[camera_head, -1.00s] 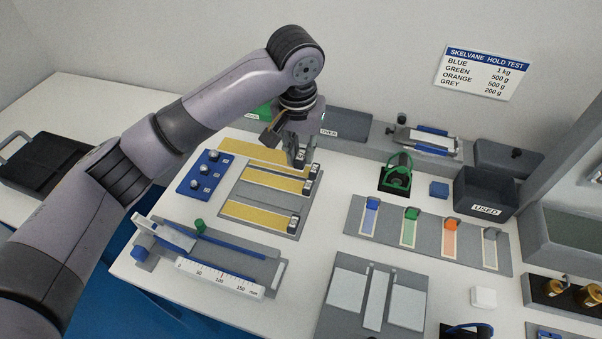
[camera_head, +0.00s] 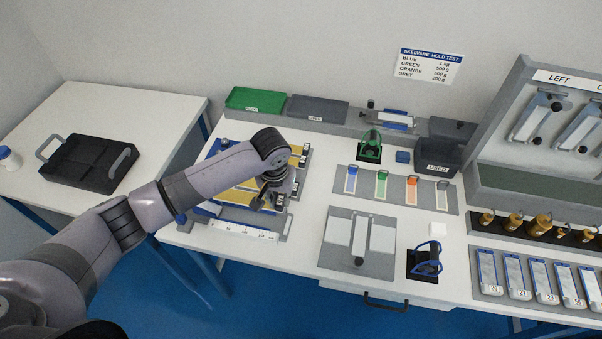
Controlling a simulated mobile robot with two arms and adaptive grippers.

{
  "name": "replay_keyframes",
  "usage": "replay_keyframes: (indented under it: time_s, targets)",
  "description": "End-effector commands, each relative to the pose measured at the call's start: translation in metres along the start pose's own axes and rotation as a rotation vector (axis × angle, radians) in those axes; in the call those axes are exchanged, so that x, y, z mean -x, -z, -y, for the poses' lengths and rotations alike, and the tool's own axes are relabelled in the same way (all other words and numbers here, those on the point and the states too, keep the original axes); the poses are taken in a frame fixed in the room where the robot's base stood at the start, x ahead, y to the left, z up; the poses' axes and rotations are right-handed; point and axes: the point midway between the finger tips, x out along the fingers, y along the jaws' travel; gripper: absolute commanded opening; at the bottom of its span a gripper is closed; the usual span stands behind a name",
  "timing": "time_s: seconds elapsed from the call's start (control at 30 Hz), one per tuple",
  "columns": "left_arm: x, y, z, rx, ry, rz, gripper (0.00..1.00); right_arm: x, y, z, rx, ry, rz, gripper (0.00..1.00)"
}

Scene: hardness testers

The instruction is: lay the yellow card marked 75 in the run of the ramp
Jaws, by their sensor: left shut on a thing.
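My left gripper (camera_head: 270,202) points down over the front of the card tray, close to the ramp. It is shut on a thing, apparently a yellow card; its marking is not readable. A yellow strip (camera_head: 237,197) shows just left of the fingers, partly behind my arm. I cannot tell whether it is the held card or one lying in the tray. The ramp, with its white millimetre scale (camera_head: 243,231), lies at the table's front left. My arm hides most of its run. My right gripper is not in view.
A green bin (camera_head: 256,99) and a grey bin (camera_head: 318,108) stand at the back. A rack of coloured strips (camera_head: 395,188), a grey plate (camera_head: 357,244) and a USED box (camera_head: 438,155) are to the right. A black tray (camera_head: 88,163) sits on the left table.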

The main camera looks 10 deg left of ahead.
Motion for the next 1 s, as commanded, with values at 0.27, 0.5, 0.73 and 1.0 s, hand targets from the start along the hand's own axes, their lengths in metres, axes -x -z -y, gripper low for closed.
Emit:
replay_keyframes:
  time_s: [0.27, 0.5, 0.73, 1.0]
  targets:
    - [-0.010, -0.007, 0.010, 0.008, 0.001, -0.002, 0.00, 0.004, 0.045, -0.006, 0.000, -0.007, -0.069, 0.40]
    - [-0.026, -0.009, 0.010, 0.007, 0.001, -0.002, 0.00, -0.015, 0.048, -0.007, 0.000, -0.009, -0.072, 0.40]
    - [-0.046, -0.012, 0.010, 0.007, 0.001, -0.002, 0.00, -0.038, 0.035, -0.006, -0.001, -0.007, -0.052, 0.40]
    - [-0.070, -0.015, 0.010, 0.007, 0.001, -0.002, 0.00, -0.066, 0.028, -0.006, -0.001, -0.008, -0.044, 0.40]
